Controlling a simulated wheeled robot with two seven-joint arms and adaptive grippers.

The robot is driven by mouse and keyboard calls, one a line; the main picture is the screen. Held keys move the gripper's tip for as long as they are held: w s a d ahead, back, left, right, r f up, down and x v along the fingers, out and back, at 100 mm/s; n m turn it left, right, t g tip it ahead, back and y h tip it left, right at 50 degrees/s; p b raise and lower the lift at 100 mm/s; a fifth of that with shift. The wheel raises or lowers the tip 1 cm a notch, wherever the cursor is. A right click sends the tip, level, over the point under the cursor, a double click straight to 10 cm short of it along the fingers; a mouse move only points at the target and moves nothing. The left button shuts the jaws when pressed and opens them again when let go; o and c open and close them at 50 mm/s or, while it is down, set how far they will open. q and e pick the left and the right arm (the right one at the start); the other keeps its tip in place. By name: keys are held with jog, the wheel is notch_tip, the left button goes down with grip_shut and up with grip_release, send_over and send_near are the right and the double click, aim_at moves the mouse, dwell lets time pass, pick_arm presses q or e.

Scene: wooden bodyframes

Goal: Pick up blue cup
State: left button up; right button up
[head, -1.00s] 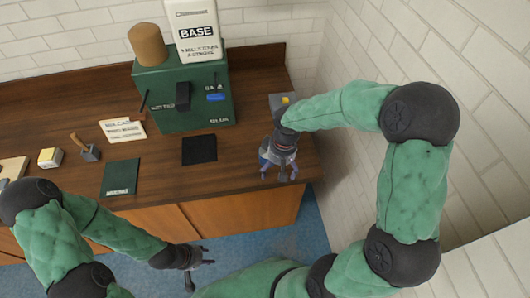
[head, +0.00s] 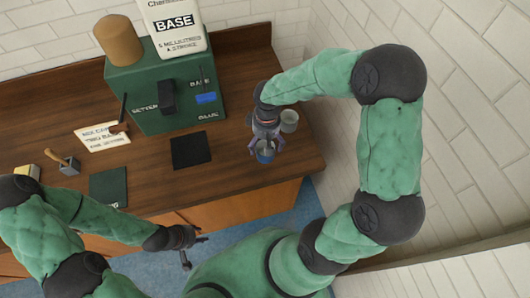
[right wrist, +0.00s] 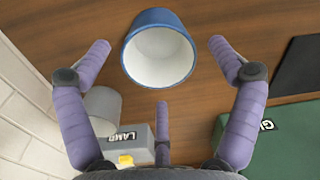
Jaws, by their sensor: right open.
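The blue cup (head: 265,154) stands on the wooden counter near its front right part, partly covered by my right gripper (head: 266,148). In the right wrist view the blue cup (right wrist: 158,50) shows its blue outside and white inside. It lies between the spread fingertips of my right gripper (right wrist: 160,60), which is open, with gaps on both sides. My left gripper (head: 194,250) hangs low in front of the counter, away from the cup, with its fingers spread and nothing between them.
A grey box marked LAMP (right wrist: 128,148) is close by in the wrist view. A green dispenser (head: 165,90), a black mat (head: 194,151) and the white brick wall (head: 450,130) surround the spot.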

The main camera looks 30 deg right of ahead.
aim_at(264, 153)
jog(key=shift+w+a+f+b, duration=0.1)
jog(key=shift+f+b, duration=0.2)
jog(key=shift+f, duration=1)
jog(key=shift+a+f+b, duration=0.1)
jog(key=shift+f+b, duration=0.15)
jog(key=shift+f, duration=1.05)
jog(key=c, duration=1.3)
